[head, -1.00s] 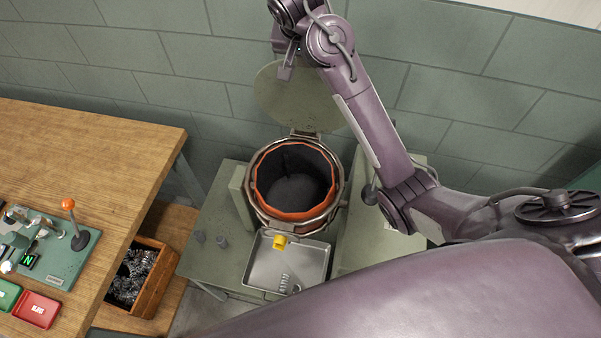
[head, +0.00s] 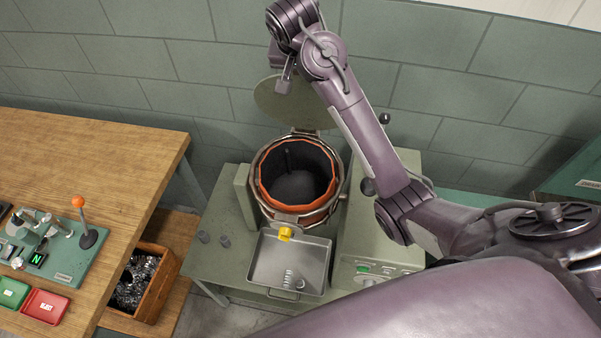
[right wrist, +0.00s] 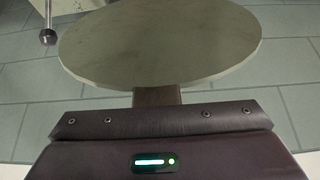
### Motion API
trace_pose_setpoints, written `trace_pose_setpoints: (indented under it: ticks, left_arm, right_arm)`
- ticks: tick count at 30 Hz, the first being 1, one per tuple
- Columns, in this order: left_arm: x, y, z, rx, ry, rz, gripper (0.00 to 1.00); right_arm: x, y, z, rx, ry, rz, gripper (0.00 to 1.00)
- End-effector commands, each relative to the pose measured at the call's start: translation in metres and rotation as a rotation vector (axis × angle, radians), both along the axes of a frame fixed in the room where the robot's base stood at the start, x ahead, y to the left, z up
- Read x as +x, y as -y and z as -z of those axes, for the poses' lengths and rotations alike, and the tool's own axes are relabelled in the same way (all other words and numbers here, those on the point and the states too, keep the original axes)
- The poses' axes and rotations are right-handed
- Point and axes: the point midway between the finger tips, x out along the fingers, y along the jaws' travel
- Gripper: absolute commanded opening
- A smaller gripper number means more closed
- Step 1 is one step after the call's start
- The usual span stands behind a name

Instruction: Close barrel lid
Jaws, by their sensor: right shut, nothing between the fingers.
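The barrel (head: 262,205) stands open on the green machine, with an orange-red rim and a dark inside. Its round grey-green lid (head: 300,108) is swung up at the back, near the wall. My right gripper (head: 284,84) is shut and empty, in front of the upper part of the lid in the head view. In the right wrist view the lid (right wrist: 160,45) spans the upper middle, with my gripper (right wrist: 158,96) before its lower edge. I cannot tell whether they touch. My left gripper is not in view.
A metal tray (head: 262,270) with a yellow part (head: 285,233) sits in front of the barrel. A green control box (head: 355,250) stands right of it. A wooden bench (head: 110,160) is at left, with a wooden crate (head: 170,285) below.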

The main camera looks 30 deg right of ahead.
Motion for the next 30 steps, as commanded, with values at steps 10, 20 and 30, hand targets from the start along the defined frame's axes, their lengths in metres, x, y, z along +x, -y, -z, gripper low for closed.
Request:
trace_pose_setpoints:
  ticks: [10, 20, 30]
  left_arm:
    - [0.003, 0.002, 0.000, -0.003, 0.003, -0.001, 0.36]
    - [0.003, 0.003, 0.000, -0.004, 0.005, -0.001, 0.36]
    - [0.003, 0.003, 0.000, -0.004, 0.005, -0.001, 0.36]
  right_arm:
    - [-0.013, -0.009, 0.008, -0.003, -0.003, -0.001, 0.00]
    - [-0.033, -0.024, 0.018, -0.001, -0.001, 0.000, 0.00]
    - [-0.035, -0.025, 0.019, 0.000, 0.000, 0.000, 0.00]
